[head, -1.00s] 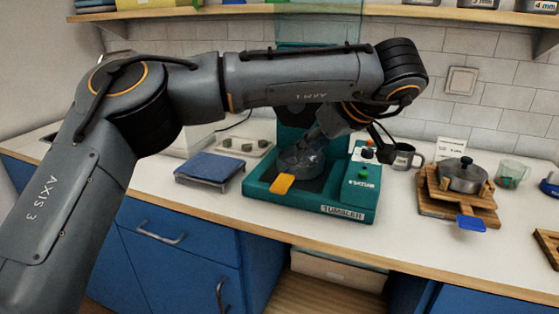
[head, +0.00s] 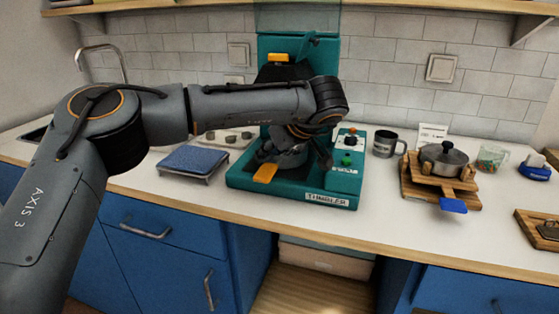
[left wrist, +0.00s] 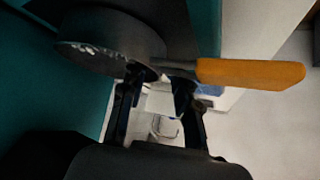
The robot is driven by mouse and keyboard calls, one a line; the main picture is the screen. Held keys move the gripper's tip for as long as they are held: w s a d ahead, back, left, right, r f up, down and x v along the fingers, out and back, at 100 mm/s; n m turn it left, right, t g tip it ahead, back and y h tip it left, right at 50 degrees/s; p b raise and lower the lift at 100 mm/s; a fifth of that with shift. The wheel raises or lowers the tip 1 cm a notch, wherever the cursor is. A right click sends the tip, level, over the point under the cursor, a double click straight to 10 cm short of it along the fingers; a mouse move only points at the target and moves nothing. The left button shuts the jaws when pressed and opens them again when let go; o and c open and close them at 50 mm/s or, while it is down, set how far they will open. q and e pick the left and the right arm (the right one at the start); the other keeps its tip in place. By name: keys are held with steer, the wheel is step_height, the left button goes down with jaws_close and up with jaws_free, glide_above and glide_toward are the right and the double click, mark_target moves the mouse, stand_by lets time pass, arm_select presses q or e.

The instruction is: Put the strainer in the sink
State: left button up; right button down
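A dark round vessel with an orange handle (head: 265,173) sits at the teal tumbler machine (head: 240,182). I take it for the strainer, but its bowl is mostly hidden by my arm. In the left wrist view the dark bowl (left wrist: 110,40) and the orange handle (left wrist: 250,74) show large. My left gripper (head: 303,160) is low over the machine, close to the bowl. Its two fingers (left wrist: 155,88) are apart, with a clear gap between them, near the handle's base. Contact cannot be told. The sink (head: 36,135) is at the far left, below a curved tap (head: 103,55). My right gripper is out of view.
A blue-topped stand (head: 193,159) is left of the machine. A grey mug (head: 386,144), a lidded pot (head: 443,158) on a wooden stand (head: 468,197) and a clear cup (head: 491,158) are to its right. A wooden shelf (head: 400,5) runs above. The front counter strip is clear.

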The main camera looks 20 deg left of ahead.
arm_select(q)
steer(key=shift+x, duration=0.75)
steer(key=shift+r, duration=0.15)
steer(key=shift+c, duration=0.5)
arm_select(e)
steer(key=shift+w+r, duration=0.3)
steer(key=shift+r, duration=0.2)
arm_select(q)
steer(key=shift+s, duration=0.1)
jaws_close()
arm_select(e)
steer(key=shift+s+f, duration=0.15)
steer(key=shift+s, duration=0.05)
